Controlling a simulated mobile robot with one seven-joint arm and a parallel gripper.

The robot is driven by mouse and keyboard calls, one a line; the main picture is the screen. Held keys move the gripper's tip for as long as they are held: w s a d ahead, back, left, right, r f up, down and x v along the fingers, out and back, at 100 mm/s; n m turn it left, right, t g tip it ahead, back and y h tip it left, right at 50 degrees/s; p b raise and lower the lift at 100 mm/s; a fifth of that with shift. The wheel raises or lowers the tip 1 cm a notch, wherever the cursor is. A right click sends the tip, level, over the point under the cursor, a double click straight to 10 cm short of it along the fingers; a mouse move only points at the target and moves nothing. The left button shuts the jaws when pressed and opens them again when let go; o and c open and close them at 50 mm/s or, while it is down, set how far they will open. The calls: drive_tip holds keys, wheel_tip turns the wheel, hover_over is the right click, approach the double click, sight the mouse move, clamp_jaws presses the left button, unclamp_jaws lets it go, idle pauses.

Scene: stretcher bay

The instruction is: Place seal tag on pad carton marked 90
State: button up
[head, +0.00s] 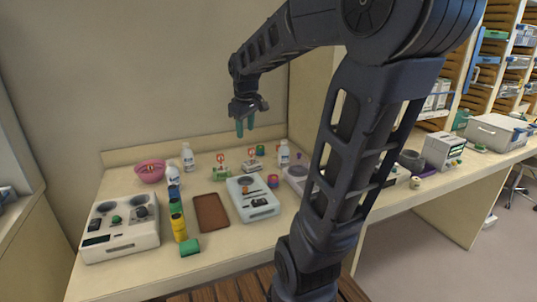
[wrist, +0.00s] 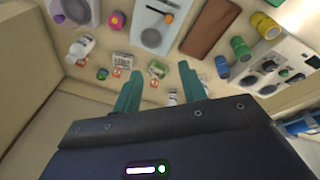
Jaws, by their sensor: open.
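My gripper (head: 245,128) is open and empty, held high above the back of the counter. Its two teal fingers also show in the wrist view (wrist: 160,84). Two small cartons stand below it: a green one (head: 221,174) and a whiter one (head: 253,166), each with a red-and-white marker standing by it. In the wrist view a green-and-white carton (wrist: 121,60) and a green one (wrist: 157,69) show ahead of the fingers, with red marks beside them. No number is readable, so I cannot tell which is marked 90. I cannot pick out the seal tag for sure.
A pink bowl (head: 150,171), white bottles (head: 187,157), a brown tray (head: 211,213), a pale device (head: 252,198) and a larger device (head: 121,229) crowd the counter. Yellow and green cylinders (head: 178,227) stand between. Walls close off the back and left.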

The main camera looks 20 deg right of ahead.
drive_tip(key=s+d+f+m+t, duration=0.1)
drive_tip(key=s+f+m, duration=0.2)
drive_tip(key=s, duration=1.2)
drive_tip(key=shift+s+d+m+t, duration=0.3)
drive_tip(key=shift+s+d+m, duration=0.1)
drive_tip(key=shift+m, duration=1.5)
